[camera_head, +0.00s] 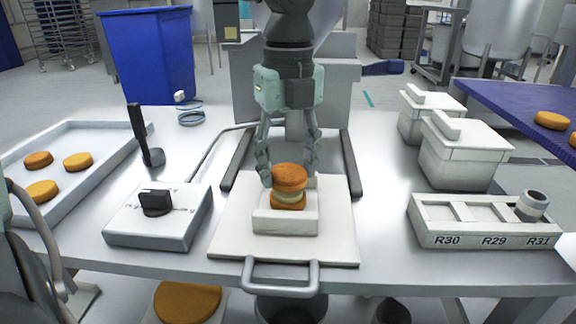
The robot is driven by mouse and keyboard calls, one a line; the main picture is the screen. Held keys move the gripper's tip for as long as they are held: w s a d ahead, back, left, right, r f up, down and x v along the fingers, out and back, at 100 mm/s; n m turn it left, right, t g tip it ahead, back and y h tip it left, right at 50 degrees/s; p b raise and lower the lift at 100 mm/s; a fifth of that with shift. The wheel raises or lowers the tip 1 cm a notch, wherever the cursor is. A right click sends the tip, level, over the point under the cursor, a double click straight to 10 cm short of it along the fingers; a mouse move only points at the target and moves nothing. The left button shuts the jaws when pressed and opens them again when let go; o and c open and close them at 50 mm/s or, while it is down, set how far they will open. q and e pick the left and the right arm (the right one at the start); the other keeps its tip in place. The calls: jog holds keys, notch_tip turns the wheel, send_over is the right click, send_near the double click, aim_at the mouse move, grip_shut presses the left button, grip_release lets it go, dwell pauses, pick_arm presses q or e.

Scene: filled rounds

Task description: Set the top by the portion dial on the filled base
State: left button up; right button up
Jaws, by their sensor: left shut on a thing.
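An orange-brown round top (289,176) is between the fingers of my left gripper (289,168), which is shut on it. Directly under it is the filled base (288,203), an orange round with a pale filling (288,195) showing at its upper edge. The top appears to meet the filling; I cannot tell whether its weight rests there. The base sits at a raised pale block (285,222) on a white board (230,235). The portion dial (156,202) is a black knob on a grey box to the left. My right gripper is not in view.
A tray (100,130) with three rounds (77,161) lies at far left, near a dark-handled spatula (150,150). Two lidded tubs (462,155) and a labelled rack (470,235) stand right. Bare metal table (385,215) lies between board and rack.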

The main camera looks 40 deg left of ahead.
pick_arm(q)
jog(key=shift+f+b, duration=0.75)
jog(key=shift+b, duration=0.1)
dwell(0.9)
jog(key=o, duration=0.9)
jog(key=shift+c, duration=0.2)
jog(key=shift+o, duration=0.2)
jog(key=o, duration=0.5)
jog(key=shift+c, duration=0.2)
jog(key=shift+r, duration=0.15)
jog(key=shift+r+p, duration=1.7)
jog(key=shift+r, duration=1.7)
